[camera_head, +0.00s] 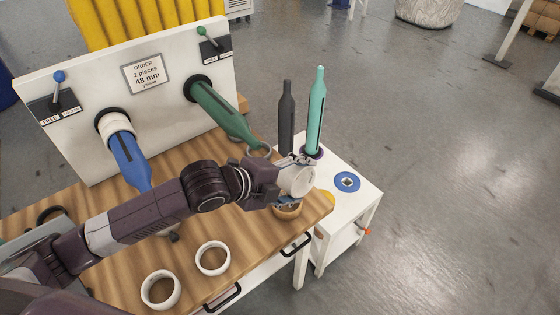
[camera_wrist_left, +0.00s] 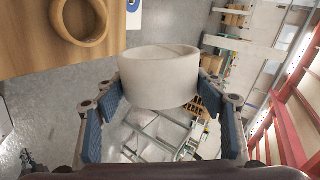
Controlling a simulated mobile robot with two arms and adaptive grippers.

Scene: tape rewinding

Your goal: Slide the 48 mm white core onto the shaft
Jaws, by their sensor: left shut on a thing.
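My left gripper (camera_head: 292,180) reaches in from the left, past the right part of the wooden table. It is shut on a white core (camera_head: 297,181), which also shows between the blue finger pads in the left wrist view (camera_wrist_left: 160,78). A blue shaft (camera_head: 130,160) and a green shaft (camera_head: 225,112) stick out of the white panel (camera_head: 60,130). A white core (camera_head: 118,124) sits around the base of the blue shaft. The green shaft has no core on it. The held core is apart from both shafts. My right gripper is not in view.
Two white rings (camera_head: 213,258) (camera_head: 160,290) and a tan ring (camera_head: 287,212) lie on the table (camera_head: 250,225). The tan ring also shows in the left wrist view (camera_wrist_left: 92,25). Dark and teal bottle-shaped pieces (camera_head: 287,110) (camera_head: 317,115) stand behind. A white cart (camera_head: 355,205) holds a blue disc (camera_head: 347,182).

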